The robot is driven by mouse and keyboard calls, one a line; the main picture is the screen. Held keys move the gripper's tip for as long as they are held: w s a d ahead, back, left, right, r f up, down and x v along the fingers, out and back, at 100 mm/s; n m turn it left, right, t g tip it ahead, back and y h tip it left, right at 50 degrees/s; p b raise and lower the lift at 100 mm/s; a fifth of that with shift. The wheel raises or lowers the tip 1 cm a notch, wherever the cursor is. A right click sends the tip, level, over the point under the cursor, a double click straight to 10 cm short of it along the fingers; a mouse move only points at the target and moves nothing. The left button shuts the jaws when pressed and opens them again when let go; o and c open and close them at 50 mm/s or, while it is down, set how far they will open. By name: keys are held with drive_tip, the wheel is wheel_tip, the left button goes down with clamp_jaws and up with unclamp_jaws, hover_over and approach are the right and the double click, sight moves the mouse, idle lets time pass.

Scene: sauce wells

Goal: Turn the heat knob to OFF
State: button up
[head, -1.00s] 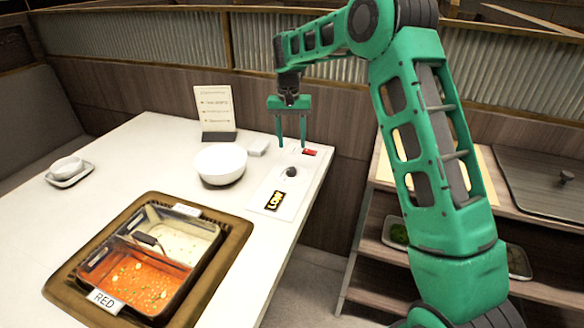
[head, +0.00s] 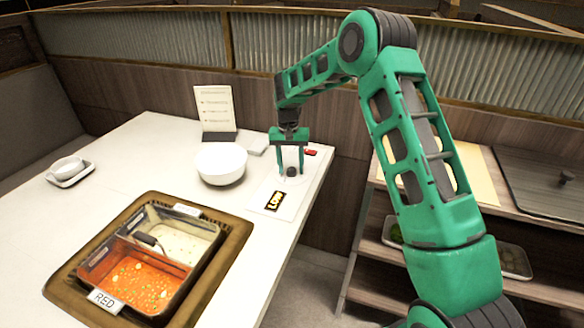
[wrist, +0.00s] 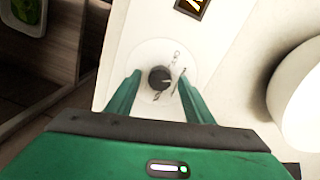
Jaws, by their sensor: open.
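The heat knob (head: 291,172) is a small dark round knob on a white panel near the table's right edge. In the wrist view the knob (wrist: 159,78) sits on a light round dial with small markings, too small to read. A black display with yellow letters, seemingly LOW, (head: 275,201) lies in front of it; part of the display (wrist: 192,7) shows at the wrist view's top. My gripper (head: 290,172) points down over the knob, open, with one finger on each side. In the wrist view its fingers (wrist: 160,85) stand apart from the knob.
A white bowl (head: 220,164) stands left of the panel. The two-part pot (head: 155,255) with red and pale broth is at front left. A shelf (head: 520,190) is at right.

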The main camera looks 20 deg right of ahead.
drive_tip(key=shift+c, duration=0.3)
drive_tip(key=c, duration=1)
drive_tip(key=shift+d, duration=0.4)
drive_tip(key=shift+a, duration=0.25)
drive_tip(key=shift+n, duration=0.9)
drive_tip(key=n, duration=0.4)
drive_tip(key=shift+a, duration=0.1)
drive_tip(key=shift+s+n, duration=0.1)
drive_tip(key=shift+n, duration=1.9)
